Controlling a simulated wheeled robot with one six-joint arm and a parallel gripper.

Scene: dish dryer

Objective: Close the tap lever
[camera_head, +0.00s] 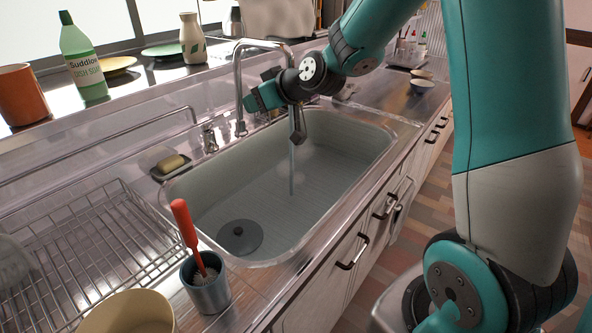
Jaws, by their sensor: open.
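The chrome tap (239,85) rises at the back edge of the sink (210,190), and its spout arches right behind my arm. A thin stream of water (291,172) falls into the basin. The tap lever is not clearly visible; my wrist covers part of the tap area.
A soap dish (168,164) and a dish rack (90,245) lie left of the sink. A cup with a red-handled brush (187,228) stands at the front left. A green soap bottle (83,62) and other dishes stand on the sill. Counter to the right is partly clear.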

